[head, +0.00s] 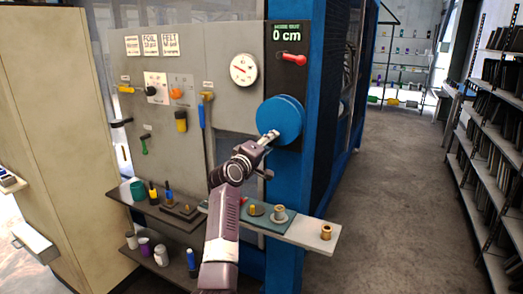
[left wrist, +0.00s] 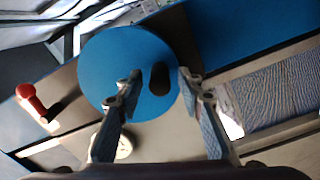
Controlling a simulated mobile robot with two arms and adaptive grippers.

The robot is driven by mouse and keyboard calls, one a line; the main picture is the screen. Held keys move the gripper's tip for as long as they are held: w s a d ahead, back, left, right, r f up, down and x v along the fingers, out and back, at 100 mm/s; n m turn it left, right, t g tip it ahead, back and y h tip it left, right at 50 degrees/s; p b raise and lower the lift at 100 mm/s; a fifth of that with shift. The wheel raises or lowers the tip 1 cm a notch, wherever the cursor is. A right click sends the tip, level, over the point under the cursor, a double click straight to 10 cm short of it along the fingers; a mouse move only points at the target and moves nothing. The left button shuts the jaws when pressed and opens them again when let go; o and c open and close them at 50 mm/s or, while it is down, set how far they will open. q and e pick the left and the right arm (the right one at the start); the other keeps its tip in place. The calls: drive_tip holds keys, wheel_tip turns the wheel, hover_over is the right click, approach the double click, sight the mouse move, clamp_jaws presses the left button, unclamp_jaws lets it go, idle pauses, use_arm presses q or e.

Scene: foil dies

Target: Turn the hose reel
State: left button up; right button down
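The hose reel is a blue disc (head: 281,121) on the blue post and panel edge in the head view. In the left wrist view the blue disc (left wrist: 112,68) fills the upper middle, with a dark knob (left wrist: 160,78) near its right side. My left gripper (head: 268,137) is at the disc's lower left in the head view. In the left wrist view my left gripper (left wrist: 160,82) is open, its fingertips on either side of the knob with gaps showing. A display (head: 287,33) above the reel reads 0 cm. My right gripper is not in view.
A shelf (head: 318,239) with small parts juts out below. The floor (head: 400,190) to the right is clear, with racks (head: 500,170) beyond.

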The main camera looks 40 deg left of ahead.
use_arm(q)
drive_tip(key=v, duration=1.1)
drive_tip(key=shift+s+d, duration=0.1)
